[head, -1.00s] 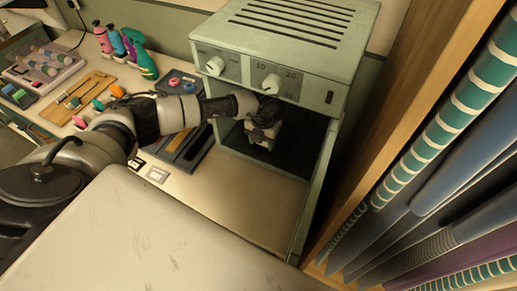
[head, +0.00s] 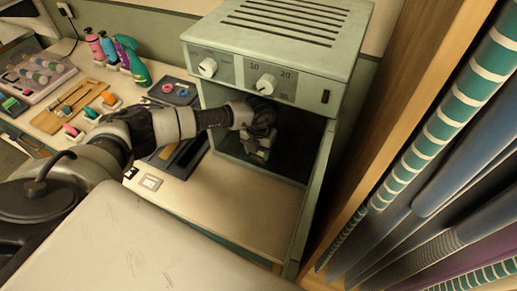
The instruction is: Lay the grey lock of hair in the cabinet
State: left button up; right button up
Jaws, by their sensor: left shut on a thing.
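The cabinet (head: 225,78) is a pale green box with vent slots on top, two white knobs and a dark open front. Its door (head: 312,205) stands open on the right, seen nearly edge-on. My left gripper (head: 258,150) is at the opening, below the knobs, pointing down into the dark inside. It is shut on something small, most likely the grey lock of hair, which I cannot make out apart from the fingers. My right gripper is not in view.
The bench (head: 235,200) in front of the cabinet is bare. A dark tray (head: 182,152) lies to the left, with colored bottles (head: 128,58) and a wooden board (head: 75,105) with tools farther left. Striped and blue rolls (head: 440,140) crowd the right side.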

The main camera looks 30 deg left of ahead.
pick_arm(q)
jog(key=o, duration=1.3)
jog(key=shift+c, duration=0.2)
jog(key=shift+r+p, duration=1.5)
jog(key=shift+r, duration=0.45)
